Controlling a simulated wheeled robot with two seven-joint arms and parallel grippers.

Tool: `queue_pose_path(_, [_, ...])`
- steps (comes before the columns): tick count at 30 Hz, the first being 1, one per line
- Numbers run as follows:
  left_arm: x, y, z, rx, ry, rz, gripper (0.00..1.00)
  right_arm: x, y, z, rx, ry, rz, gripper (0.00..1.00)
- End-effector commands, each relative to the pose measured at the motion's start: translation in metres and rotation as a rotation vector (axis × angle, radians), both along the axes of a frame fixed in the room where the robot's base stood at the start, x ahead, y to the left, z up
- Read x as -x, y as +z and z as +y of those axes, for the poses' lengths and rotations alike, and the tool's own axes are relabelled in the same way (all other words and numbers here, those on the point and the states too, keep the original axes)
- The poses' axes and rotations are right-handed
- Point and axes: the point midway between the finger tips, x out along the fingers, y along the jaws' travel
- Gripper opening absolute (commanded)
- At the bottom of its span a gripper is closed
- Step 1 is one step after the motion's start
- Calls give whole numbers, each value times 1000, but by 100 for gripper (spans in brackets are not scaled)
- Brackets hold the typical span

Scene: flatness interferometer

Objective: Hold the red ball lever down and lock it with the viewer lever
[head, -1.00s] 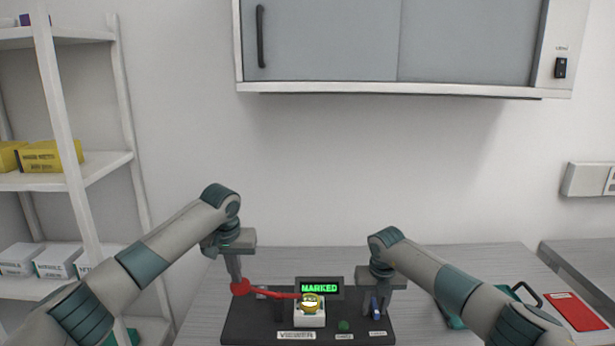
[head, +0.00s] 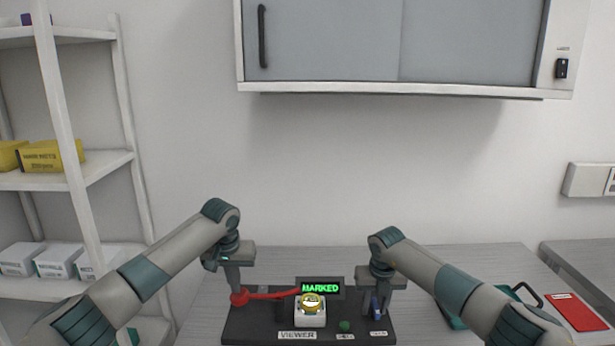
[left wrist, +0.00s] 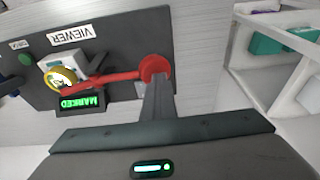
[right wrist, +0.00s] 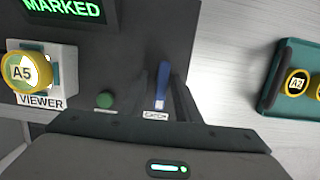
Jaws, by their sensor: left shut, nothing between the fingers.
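The red ball lever (head: 239,298) is at the left end of a dark panel, its red arm running right to the viewer. My left gripper (head: 236,288) is shut and empty, its fingertips on top of the red ball (left wrist: 155,68). The white viewer block (head: 310,319), labelled VIEWER, holds a yellow-rimmed disc marked A5 (right wrist: 24,72). A blue lever (right wrist: 162,85) labelled CATCH stands upright at the panel's right. My right gripper (head: 376,303) points down there, with its fingers apart on either side of the blue lever; contact is unclear.
A display (head: 320,288) reads MARKED in green. A green button (right wrist: 104,100) sits between the viewer and the blue lever. A teal tray (right wrist: 270,100) with a disc marked A2 and a red folder (head: 577,312) lie right. Shelves stand left; a cabinet hangs above.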

Motion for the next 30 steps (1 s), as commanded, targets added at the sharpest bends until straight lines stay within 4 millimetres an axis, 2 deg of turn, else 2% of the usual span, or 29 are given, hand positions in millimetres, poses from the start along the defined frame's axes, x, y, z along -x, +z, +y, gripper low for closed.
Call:
queue_pose_path(1, [1,-3,-5,7,-7,2,0,0,0,0,0,0,0,30])
queue_pose_path(18, [1,-21,-5,9,-9,1,0,0,0,0,0,0,0,30])
queue_pose_path(21, [1,-20,-5,9,-9,0,0,0,0,0,0,0,0,7])
queue_pose_path(30, [1,-20,-5,10,-9,-1,0,0,0,1,-1,40,0,8])
